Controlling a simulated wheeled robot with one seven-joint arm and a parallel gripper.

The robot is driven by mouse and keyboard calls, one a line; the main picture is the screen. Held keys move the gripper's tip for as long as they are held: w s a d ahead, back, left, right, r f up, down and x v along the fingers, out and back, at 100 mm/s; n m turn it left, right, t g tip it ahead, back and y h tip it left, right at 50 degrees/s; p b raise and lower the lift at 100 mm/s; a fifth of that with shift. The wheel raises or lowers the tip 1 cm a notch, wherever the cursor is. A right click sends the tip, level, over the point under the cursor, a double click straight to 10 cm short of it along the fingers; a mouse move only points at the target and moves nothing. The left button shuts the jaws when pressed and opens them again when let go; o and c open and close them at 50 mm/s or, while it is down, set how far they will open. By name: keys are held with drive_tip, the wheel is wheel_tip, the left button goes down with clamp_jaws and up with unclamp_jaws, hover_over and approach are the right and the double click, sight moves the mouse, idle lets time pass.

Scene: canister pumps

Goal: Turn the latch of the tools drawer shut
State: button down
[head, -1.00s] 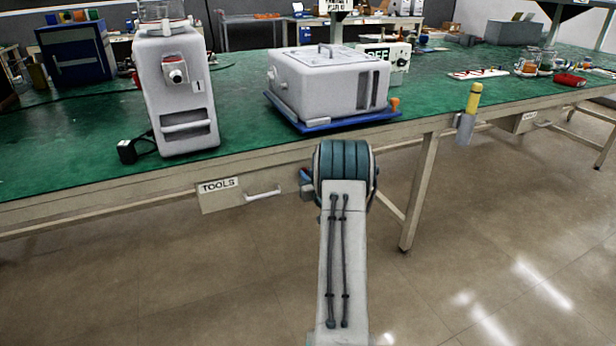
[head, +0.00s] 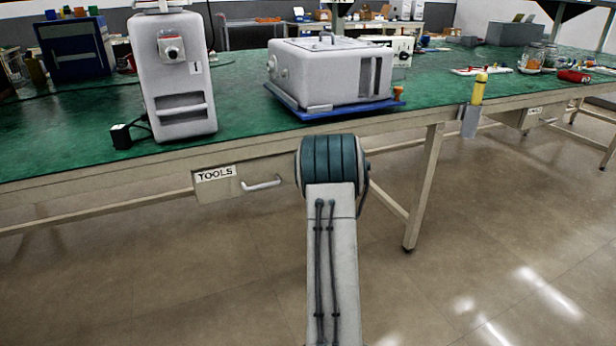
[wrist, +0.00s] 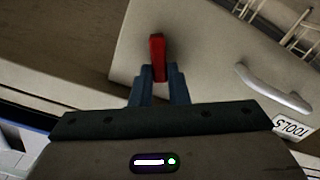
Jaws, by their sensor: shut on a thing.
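The tools drawer (head: 228,188) is under the front edge of the green bench, with its "TOOLS" label and pale handle facing me. It also shows tilted in the wrist view (wrist: 200,40). A red latch (wrist: 157,48) sticks out from the drawer front near its edge, apart from the handle. My gripper (wrist: 158,78) has its blue fingers shut on the outer end of the red latch. In the head view my own arm hides the gripper and the latch.
The drawer handle (wrist: 272,88) lies to the right of my fingers in the wrist view. A bench leg (head: 424,190) stands right of my arm. A white machine (head: 330,75) on a blue tray and a tall white dispenser (head: 175,75) stand above. The floor is clear.

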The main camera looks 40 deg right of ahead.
drive_tip(key=shift+w+a+f+n+b, duration=0.1)
drive_tip(key=shift+f+n+b, duration=0.1)
drive_tip(key=shift+n+b, duration=1.5)
drive_tip(key=shift+s+a+f+n+b, duration=0.15)
drive_tip(key=shift+n+b, duration=0.8)
drive_tip(key=shift+n, duration=1.4)
drive_tip(key=shift+w+a+f+n+b, duration=0.1)
drive_tip(key=shift+w+f+n+b, duration=0.1)
drive_tip(key=shift+n+b, duration=1.5)
drive_tip(key=shift+n+p, duration=0.4)
drive_tip(key=shift+n, duration=0.05)
drive_tip(key=c, duration=1.4)
unclamp_jaws()
drive_tip(key=p+v, duration=0.3)
drive_tip(key=v, duration=1.1)
drive_tip(key=shift+d+f, duration=0.1)
